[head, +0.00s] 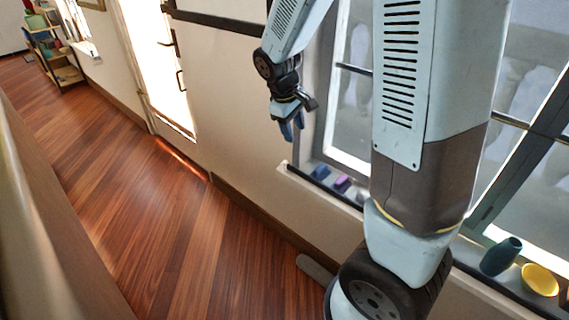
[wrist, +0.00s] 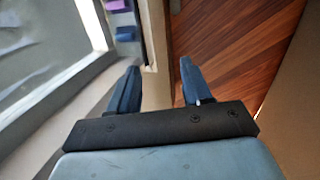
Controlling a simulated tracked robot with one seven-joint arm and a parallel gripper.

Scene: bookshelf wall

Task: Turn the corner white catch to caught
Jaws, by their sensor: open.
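I cannot make out the corner white catch for certain in either view. My gripper (head: 290,128) hangs in front of the wall beside the window, fingers pointing down. In the wrist view its two dark blue fingers (wrist: 157,82) are apart, with nothing between them. A tiny white spot shows by the right finger there; I cannot tell what it is. The window (head: 352,95) has pale panes and dark bars, and my arm hides part of it.
Small blue and purple things (head: 342,183) sit on the window sill (head: 320,188). A teal vase (head: 502,256) and a yellow bowl (head: 540,279) stand at the right. A bright door (head: 158,55) and a shelf (head: 60,60) are at the left. The wooden floor (head: 150,220) is mostly clear.

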